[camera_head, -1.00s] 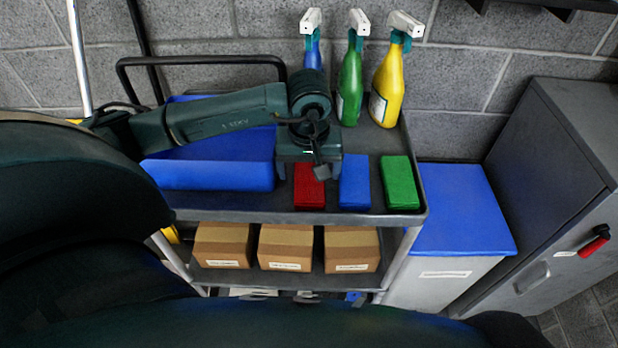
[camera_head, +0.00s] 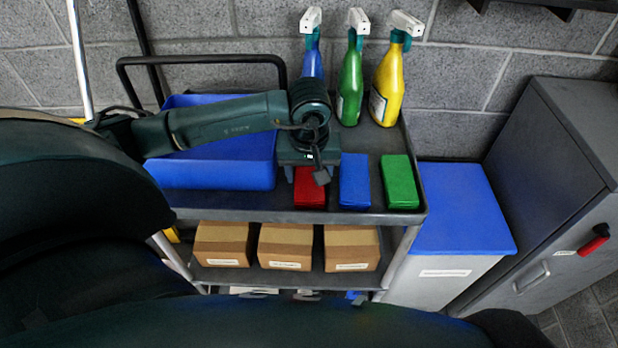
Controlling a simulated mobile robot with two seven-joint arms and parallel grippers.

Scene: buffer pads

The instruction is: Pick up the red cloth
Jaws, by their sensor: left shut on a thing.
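The red cloth (camera_head: 309,196) lies at the left end of a row of three folded cloths on the cart's top shelf. My left gripper (camera_head: 308,172) is directly over it, pointing down, and is shut on the cloth's upper part. The gripper body hides the far part of the cloth and most of the fingers. Whether the cloth is lifted off the shelf cannot be told. My right gripper is not in view.
A blue cloth (camera_head: 354,182) and a green cloth (camera_head: 400,182) lie right of the red one. A blue bin (camera_head: 208,176) stands close on the left. Blue (camera_head: 312,60), green (camera_head: 350,88) and yellow (camera_head: 387,86) spray bottles stand behind. Boxes (camera_head: 285,247) fill the lower shelf.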

